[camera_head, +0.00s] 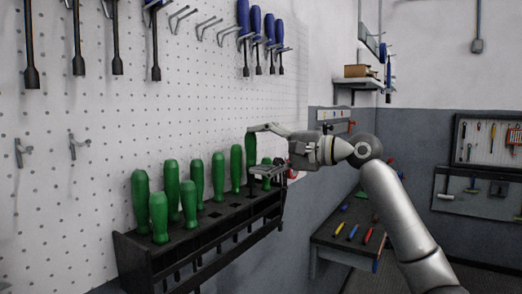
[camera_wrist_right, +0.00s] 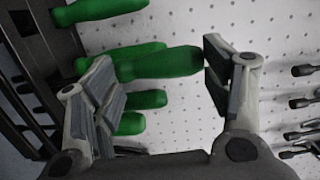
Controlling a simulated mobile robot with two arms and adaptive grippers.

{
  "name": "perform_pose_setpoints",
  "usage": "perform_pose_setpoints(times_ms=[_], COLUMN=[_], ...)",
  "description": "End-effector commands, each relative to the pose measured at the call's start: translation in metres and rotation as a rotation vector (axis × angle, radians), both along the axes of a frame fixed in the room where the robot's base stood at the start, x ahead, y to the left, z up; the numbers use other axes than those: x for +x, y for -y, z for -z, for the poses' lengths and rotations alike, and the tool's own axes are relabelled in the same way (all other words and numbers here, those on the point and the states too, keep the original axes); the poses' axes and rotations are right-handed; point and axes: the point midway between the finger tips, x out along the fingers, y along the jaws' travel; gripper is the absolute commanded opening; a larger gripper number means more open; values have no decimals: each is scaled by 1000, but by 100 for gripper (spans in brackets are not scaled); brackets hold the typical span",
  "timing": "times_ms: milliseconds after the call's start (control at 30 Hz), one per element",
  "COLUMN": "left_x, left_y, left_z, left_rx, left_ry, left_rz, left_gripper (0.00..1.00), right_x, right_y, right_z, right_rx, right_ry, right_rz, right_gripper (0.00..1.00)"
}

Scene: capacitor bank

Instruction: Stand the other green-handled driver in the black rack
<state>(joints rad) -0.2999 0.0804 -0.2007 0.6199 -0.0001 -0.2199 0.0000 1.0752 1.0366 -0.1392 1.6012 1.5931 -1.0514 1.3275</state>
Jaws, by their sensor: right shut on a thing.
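The black rack (camera_head: 134,262) is fixed low on the white pegboard in the head view. Several green-handled drivers (camera_head: 141,200) stand upright in it. My right gripper (camera_head: 257,150) is at the rack's far end, one finger above the other. It is shut on a green-handled driver (camera_head: 250,152), whose handle is upright there. The right wrist view shows this handle (camera_wrist_right: 165,63) lying between the two fingers, its end against one fingertip. The lower end of this driver is hidden, so I cannot tell how deep it sits in the rack. My left gripper is out of view.
More green handles (camera_wrist_right: 141,99) are close beside the fingers in the wrist view. Blue-handled drivers (camera_head: 256,22) and dark tools (camera_head: 77,45) hang above on the pegboard. A dark bench (camera_head: 338,222) with coloured tools stands at the right, beyond my right arm.

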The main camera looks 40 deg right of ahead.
Motion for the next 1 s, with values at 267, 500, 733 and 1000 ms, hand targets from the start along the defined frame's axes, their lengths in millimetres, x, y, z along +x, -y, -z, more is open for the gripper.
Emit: perform_pose_setpoints(times_ms=[267, 500, 733, 1000], left_x=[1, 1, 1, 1], left_y=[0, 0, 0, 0], left_z=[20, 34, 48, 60], left_rx=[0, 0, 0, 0], left_ry=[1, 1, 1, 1], left_rz=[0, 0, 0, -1], left_gripper=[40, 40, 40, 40], right_x=[0, 0, 0, 0], right_y=[0, 0, 0, 0], right_z=[19, 33, 47, 62], right_rx=[1, 1, 1, 1], right_ry=[1, 1, 1, 2], right_rz=[0, 0, 0, 0], right_gripper=[45, 45, 45, 45])
